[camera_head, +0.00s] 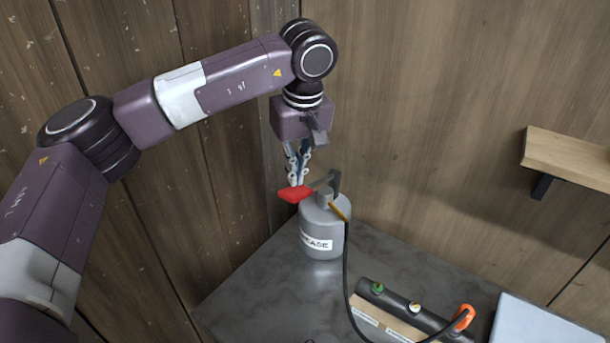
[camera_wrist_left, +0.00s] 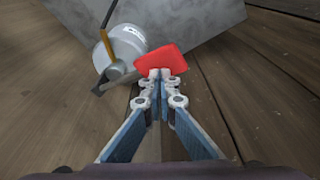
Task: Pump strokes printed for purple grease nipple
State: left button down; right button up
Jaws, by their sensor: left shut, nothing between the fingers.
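A grey grease pump canister (camera_head: 322,236) with a label ending in "EASE" stands upright on the dark metal table. A red handle (camera_head: 295,194) sticks out from its top to the left; it also shows in the left wrist view (camera_wrist_left: 162,57). My left gripper (camera_head: 298,182) is shut, fingers pointing down at the red handle, at or just above it; I cannot tell if they touch. A black hose runs from the pump to an orange-ended coupling (camera_head: 463,317) at a dark bar (camera_head: 400,306). The bar carries a green nipple (camera_head: 377,288) and a white-and-yellow one (camera_head: 415,307). No purple nipple shows. My right gripper is out of view.
The metal table (camera_head: 250,285) is bare left of the canister. Pale label strips lie along the bar's front. A light grey panel (camera_head: 530,325) is at the lower right. A wooden shelf (camera_head: 570,165) juts from the wall at the right. Wood walls stand close behind.

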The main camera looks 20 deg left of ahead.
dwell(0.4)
pick_arm(q)
notch_tip(320, 180, down, 8)
jog(key=b, duration=0.5)
jog(key=shift+f, duration=0.25)
jog(key=shift+r, duration=0.15)
notch_tip(320, 180, up, 8)
jog(key=p, duration=0.5)
jog(key=shift+r+p, duration=0.25)
jog(key=shift+p, duration=0.15)
jog(key=shift+f, duration=0.15)
